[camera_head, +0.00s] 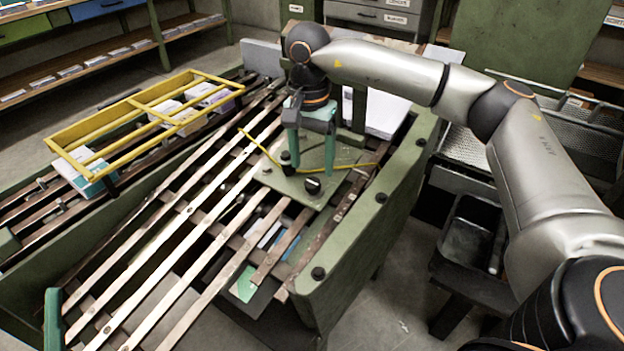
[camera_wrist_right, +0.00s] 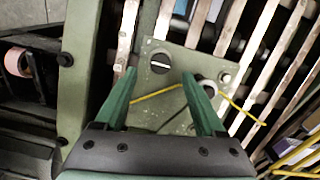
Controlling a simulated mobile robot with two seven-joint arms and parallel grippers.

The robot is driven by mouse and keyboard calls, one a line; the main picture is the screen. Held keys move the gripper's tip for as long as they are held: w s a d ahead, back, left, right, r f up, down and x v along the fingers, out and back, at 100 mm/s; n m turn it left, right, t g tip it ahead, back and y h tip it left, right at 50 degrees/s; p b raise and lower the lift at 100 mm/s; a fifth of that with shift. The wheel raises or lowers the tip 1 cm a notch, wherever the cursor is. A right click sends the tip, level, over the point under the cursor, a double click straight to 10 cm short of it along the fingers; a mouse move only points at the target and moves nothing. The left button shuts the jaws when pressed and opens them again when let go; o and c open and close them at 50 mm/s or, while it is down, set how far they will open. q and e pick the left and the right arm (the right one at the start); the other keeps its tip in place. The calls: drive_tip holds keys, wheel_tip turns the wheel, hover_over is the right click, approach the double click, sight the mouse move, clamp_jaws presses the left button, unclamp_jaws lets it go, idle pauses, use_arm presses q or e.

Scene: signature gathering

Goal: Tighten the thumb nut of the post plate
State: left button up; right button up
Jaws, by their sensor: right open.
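The post plate (camera_head: 290,183) is a green plate lying across the slats, also in the wrist view (camera_wrist_right: 180,110). A dark round knob (camera_head: 312,186) near its front corner looks like the thumb nut. In the wrist view this knob (camera_wrist_right: 160,63) has a pale slot across its top. A dark post (camera_head: 287,158) stands on the plate, with a pale ring around it in the wrist view (camera_wrist_right: 207,88). My right gripper (camera_head: 310,166) is open above the plate, its fingers spread and pointing down. In the wrist view its fingertips (camera_wrist_right: 158,78) appear either side, with the knob just beyond.
A yellow cord (camera_head: 262,147) crosses the plate between my right fingers. A green side beam (camera_head: 355,225) with dark bolts runs along the right. A yellow frame (camera_head: 100,147) stands at the left over white and coloured stacks. Long slats (camera_head: 180,230) with open gaps fill the front.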

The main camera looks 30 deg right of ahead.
sight(313, 182)
use_arm(q)
drive_tip(key=shift+s+d+r+m+h+b, duration=0.15)
drive_tip(key=shift+s+r+m+h+b, duration=0.1)
drive_tip(key=shift+s+r+m+h, duration=0.65)
drive_tip(key=shift+s+d+r+m+h+b, duration=0.1)
drive_tip(key=shift+s+r+m+h+b, duration=0.1)
drive_tip(key=shift+s+r+m+h, duration=0.7)
use_arm(e)
drive_tip(key=shift+f, duration=2.25)
use_arm(q)
drive_tip(key=shift+w+f+n, duration=0.25)
drive_tip(key=shift+w+n, duration=0.05)
use_arm(e)
clamp_jaws()
